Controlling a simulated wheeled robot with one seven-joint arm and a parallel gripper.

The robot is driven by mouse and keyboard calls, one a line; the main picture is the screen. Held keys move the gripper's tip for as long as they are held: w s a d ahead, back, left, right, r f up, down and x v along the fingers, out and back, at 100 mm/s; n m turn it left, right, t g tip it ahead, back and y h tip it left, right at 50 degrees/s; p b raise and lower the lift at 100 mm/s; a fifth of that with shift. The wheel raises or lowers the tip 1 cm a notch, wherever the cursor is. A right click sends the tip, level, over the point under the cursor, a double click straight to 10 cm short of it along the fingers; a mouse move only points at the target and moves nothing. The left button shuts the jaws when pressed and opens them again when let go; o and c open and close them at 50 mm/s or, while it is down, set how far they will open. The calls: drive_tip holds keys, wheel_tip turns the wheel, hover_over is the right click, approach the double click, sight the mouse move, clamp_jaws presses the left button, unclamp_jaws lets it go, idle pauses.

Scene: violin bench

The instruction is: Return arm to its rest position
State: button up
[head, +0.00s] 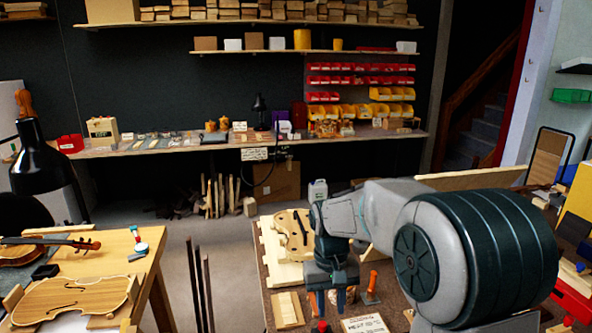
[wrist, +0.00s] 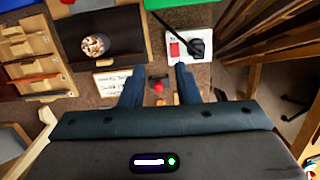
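My arm reaches from the right side of the head view over the workbench (head: 283,270), with the hand pointing down. My gripper (head: 328,306) is above the bench, in front of a violin body (head: 293,233). In the wrist view my gripper (wrist: 158,74) has its two blue fingers well apart, with nothing held between them. A small red-topped item (wrist: 158,87) shows in the gap, beyond the fingers and apart from them. The arm hides part of the bench in the head view.
An orange-handled tool (head: 371,285), a printed card (head: 366,326) and a wooden block (head: 288,308) lie close to the hand. Floor (head: 228,260) lies between the tables.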

drive_tip(key=s+d+r+m+t, duration=0.1)
drive_tip(key=s+d+r+t, duration=0.1)
drive_tip(key=s, duration=0.7)
drive_tip(key=s+d+r+t, duration=0.2)
drive_tip(key=s+d, duration=0.3)
drive_tip(key=s, duration=0.5)
drive_tip(key=shift+d+r+m, duration=0.15)
drive_tip(key=shift+m, duration=0.25)
